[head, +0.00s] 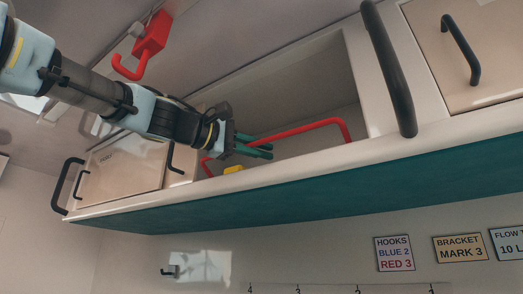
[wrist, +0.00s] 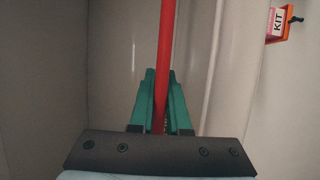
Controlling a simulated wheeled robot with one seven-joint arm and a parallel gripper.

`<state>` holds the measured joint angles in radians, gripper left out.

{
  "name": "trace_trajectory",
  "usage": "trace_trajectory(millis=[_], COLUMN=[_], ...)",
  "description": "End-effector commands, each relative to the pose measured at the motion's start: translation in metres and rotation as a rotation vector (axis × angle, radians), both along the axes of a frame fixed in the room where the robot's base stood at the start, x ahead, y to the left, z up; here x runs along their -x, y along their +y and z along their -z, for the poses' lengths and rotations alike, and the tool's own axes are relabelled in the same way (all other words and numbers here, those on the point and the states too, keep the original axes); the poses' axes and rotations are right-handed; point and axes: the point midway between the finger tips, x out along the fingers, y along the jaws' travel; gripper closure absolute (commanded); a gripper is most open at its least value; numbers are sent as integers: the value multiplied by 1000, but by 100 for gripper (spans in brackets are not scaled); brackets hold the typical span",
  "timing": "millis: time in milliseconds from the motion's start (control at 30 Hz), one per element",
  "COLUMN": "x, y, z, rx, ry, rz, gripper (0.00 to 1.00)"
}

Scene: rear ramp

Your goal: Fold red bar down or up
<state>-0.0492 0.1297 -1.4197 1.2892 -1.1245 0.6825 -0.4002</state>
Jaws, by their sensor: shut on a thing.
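The red bar (head: 308,129) is a bent red tube in the open compartment of the overhead cabinet in the head view. Its right end bends down at the compartment's right side, and its left end shows below my gripper. My gripper (head: 262,147) reaches in from the left and is shut on the bar, with its green fingers around it. In the wrist view the bar (wrist: 166,45) runs from the top edge down between the two green fingers of my gripper (wrist: 162,85). The part of the bar behind the fingers is hidden.
A yellow piece (head: 233,170) sits at the compartment's front lip (head: 300,166). A black handle (head: 388,70) stands to the right. A red box with a hook (head: 151,38) hangs from the ceiling. An orange holder marked KIT (wrist: 279,22) shows in the wrist view.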

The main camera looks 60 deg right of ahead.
Motion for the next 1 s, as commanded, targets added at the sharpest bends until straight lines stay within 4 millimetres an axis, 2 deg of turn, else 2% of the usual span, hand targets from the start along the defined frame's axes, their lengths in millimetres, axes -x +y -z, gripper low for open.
trace_trajectory(millis=[200,1000], x=[2,2], y=[2,11], z=[9,14], rx=[64,358], ry=[1,6], rz=[5,7], gripper=[100,100])
